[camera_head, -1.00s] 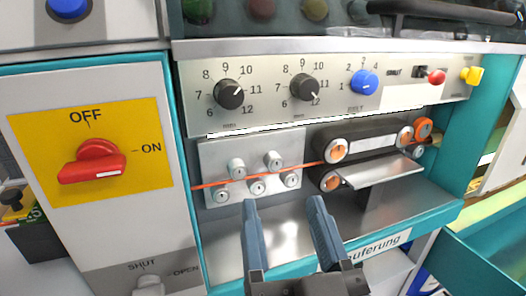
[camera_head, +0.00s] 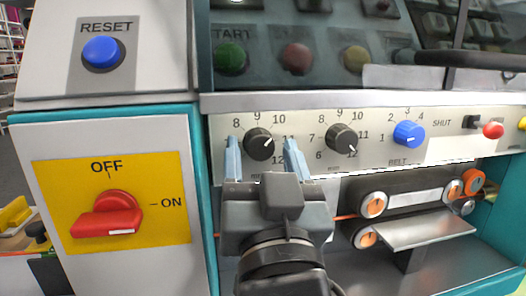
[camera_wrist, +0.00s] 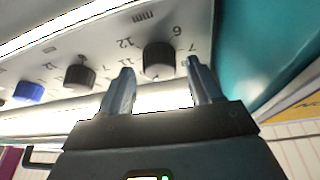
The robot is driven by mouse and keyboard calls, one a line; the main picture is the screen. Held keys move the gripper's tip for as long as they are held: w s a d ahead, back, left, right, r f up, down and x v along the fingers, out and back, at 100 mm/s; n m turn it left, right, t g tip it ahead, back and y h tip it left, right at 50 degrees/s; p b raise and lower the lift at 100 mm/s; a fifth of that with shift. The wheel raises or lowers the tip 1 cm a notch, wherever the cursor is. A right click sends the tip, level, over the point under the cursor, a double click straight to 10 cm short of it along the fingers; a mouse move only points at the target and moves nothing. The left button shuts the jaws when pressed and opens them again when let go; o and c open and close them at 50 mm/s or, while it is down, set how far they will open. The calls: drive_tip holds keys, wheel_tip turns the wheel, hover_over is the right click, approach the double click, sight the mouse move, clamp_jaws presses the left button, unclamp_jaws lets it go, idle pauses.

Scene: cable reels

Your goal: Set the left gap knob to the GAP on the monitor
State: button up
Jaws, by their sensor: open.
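The left gap knob (camera_head: 260,143) is black and round, on a pale panel with a printed scale and "mm" below. Its white mark points up and right, roughly toward 11. My gripper (camera_head: 261,146) is open, its two fingers to the left and right of this knob in the head view; the right finger partly covers the 11. In the wrist view the knob (camera_wrist: 158,59) shows between the open fingertips (camera_wrist: 160,67); contact cannot be told. No monitor with a readable GAP value is in view.
A red OFF/ON switch (camera_head: 107,214) and blue RESET button (camera_head: 102,52) are at left. Belt rollers (camera_head: 374,205) sit below the panel.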

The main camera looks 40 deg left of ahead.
drive_tip(key=shift+w+a, duration=0.1)
drive_tip(key=shift+c, duration=0.3)
drive_tip(key=c, duration=1)
drive_tip(key=shift+n, duration=0.3)
